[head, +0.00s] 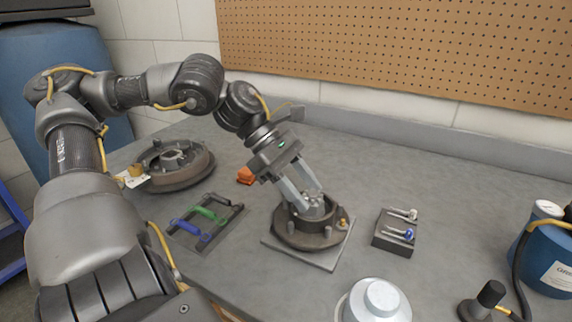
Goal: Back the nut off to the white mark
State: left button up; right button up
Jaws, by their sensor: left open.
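A round dark hub (322,236) sits on a flat grey plate (283,252) near the middle of the bench. A greyish metal nut (316,207) appears in the hub's centre, partly hidden by my gripper. My left gripper (308,198) reaches down from the upper left, its two pale fingers apart. The fingertips are at the nut, one on either side as far as I can see; whether they touch it I cannot tell. The white mark cannot be made out. My right gripper is not in view.
A second hub (178,166) lies at the left with a tag. A tray with coloured handles (206,216), an orange piece (245,175) and a dark block with two small tools (394,240) surround the plate. A silver-white lidded thing (379,301) and blue container (549,262) stand right.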

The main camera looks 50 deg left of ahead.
pick_arm(q)
jog(key=v, duration=0.9)
jog(key=shift+r, duration=0.2)
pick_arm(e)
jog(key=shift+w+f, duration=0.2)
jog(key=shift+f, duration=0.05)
pick_arm(q)
jog(key=shift+s+a, duration=0.1)
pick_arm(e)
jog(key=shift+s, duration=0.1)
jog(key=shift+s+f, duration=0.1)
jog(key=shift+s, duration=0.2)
